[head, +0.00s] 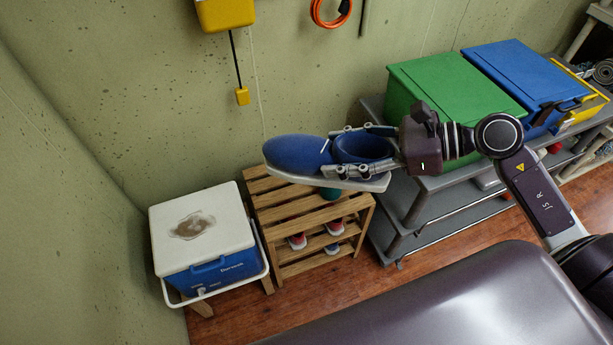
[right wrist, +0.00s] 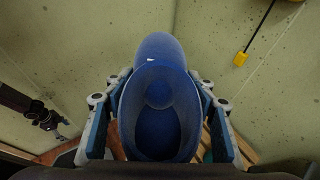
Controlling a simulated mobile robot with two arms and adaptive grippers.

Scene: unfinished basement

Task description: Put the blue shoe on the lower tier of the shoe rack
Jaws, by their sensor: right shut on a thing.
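The blue shoe (head: 297,153) is in my right gripper (head: 340,151), high over the wooden shoe rack (head: 283,207). The gripper is shut on the shoe, one finger along each side near its opening. The toe points left in the head view. In the right wrist view the shoe (right wrist: 158,50) sits between both fingers, toe pointing away. The rack has slatted tiers; the held shoe hides part of the top. My left gripper (right wrist: 46,118) seems to show small and dark at the left of the right wrist view; its jaws are unclear.
Red-and-white shoes (head: 297,241) stand on the rack's lower level, and a teal item (head: 330,193) is on top. A blue-and-white cooler (head: 203,235) stands left of the rack. A grey shelf cart (head: 437,182) with a green bin (head: 450,92) and a blue bin (head: 520,75) stands right.

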